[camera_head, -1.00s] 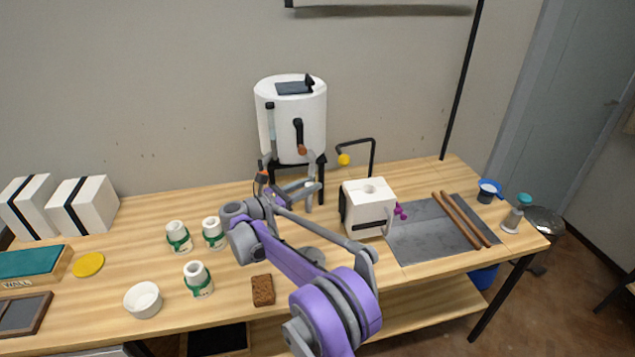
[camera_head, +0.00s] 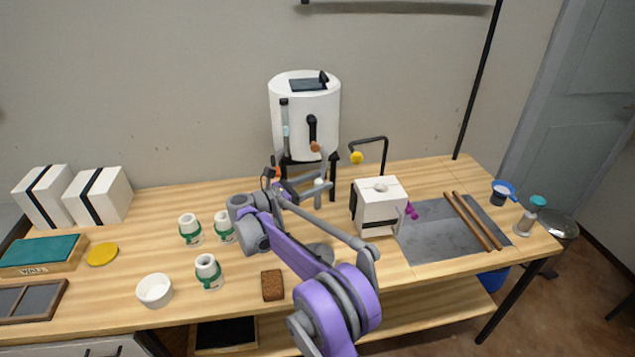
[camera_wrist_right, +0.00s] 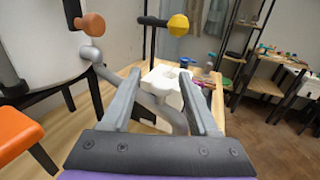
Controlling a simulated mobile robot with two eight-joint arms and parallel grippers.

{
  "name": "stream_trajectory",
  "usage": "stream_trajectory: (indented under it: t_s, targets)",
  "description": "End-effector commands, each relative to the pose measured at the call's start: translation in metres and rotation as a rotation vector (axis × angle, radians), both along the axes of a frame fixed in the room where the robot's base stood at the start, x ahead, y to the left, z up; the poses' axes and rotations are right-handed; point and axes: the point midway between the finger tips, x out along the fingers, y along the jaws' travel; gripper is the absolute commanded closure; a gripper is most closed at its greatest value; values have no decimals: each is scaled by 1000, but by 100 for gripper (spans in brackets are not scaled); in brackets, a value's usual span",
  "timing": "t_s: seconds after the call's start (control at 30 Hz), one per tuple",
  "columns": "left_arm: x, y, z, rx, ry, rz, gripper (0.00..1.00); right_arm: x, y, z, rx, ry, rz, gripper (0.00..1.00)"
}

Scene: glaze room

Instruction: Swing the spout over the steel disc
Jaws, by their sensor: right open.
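The white urn (camera_head: 305,115) stands on a black stand at the back of the bench. A grey curved pipe, seemingly the spout (camera_wrist_right: 92,54), comes from it in the right wrist view and runs down between or beneath my right fingers; which I cannot tell. A grey disc (camera_head: 322,252), seemingly the steel disc, lies on the bench, partly hidden behind my right arm. My right gripper (camera_head: 308,186) is open in front of the urn's base; its two fingers (camera_wrist_right: 160,80) also show apart in the wrist view. My left gripper is not in view.
A black bent rod with a yellow ball (camera_head: 357,157) stands right of the urn. A white block (camera_head: 378,210) stands near it. White cups with green bands (camera_head: 207,272) and a brown sponge (camera_head: 272,285) are at front left. A grey mat (camera_head: 440,240) lies right.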

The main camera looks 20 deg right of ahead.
Motion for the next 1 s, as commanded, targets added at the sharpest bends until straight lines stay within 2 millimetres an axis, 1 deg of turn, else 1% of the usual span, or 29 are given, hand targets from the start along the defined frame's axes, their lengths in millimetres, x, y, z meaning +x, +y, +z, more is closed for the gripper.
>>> stream_trajectory:
  t_s: [0.17,0.27,0.37,0.5,0.6,0.7,0.83,1.0]
  targets:
    - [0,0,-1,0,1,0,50,-1,3,-1,0,0,0,39]
    - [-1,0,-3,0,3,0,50,-3,13,-1,1,1,1,39]
    - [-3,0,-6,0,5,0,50,-7,32,-2,1,1,2,39]
    - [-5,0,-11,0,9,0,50,-13,61,-2,1,1,3,39]
    - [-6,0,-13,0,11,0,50,-16,79,-2,1,1,3,39]
    - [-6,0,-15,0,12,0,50,-19,93,-1,0,0,1,39]
    - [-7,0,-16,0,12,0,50,-21,104,-1,0,0,1,39]
    - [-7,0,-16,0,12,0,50,-22,106,0,0,0,0,39]
